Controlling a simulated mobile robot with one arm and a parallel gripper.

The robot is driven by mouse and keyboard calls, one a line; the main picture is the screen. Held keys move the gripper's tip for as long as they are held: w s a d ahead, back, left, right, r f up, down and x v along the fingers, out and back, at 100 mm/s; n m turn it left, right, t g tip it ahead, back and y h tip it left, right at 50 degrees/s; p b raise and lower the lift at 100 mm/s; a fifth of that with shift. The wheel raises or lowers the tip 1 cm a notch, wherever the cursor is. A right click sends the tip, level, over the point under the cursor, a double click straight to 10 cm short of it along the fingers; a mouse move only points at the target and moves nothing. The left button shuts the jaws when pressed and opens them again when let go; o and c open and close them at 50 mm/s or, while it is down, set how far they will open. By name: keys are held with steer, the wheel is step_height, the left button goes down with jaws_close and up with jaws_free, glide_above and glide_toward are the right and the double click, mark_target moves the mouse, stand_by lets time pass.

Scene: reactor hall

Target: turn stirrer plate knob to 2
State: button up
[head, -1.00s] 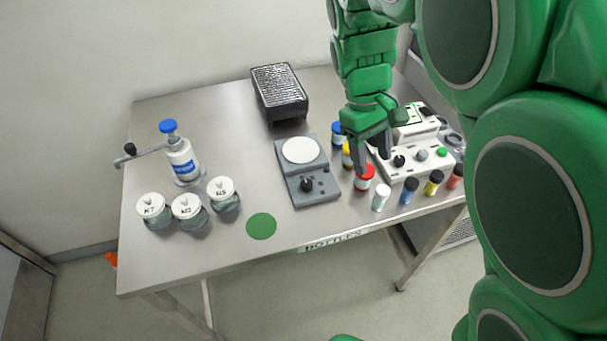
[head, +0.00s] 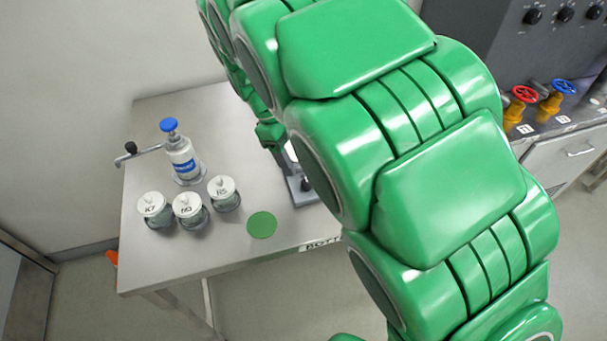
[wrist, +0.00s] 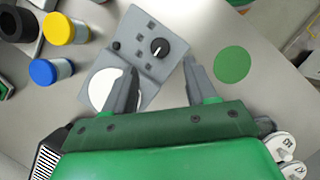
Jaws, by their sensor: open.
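The grey stirrer plate (wrist: 128,27) with its round white top (wrist: 102,88) lies under my gripper in the wrist view. Its black knob (wrist: 159,48) carries a white pointer mark; I cannot read any numbers around it. My gripper (wrist: 161,67) is open, and the knob shows just beyond the fingertips, roughly between them in the picture. I cannot tell the height of the fingers above it. The left finger covers part of the white top. In the head view my arm hides most of the stirrer plate (head: 302,193), the knob and my fingers.
A green disc (head: 262,225) lies on the metal table (head: 235,258). Several lidded jars (head: 190,211) and a blue-topped dispenser (head: 182,158) stand to the left. Yellow-capped (wrist: 66,29) and blue-capped (wrist: 50,72) bottles stand on the plate's other side. Valves (head: 520,105) show far right.

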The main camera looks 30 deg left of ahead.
mark_target(306, 181)
steer(key=shift+x, duration=3.2)
jaws_close()
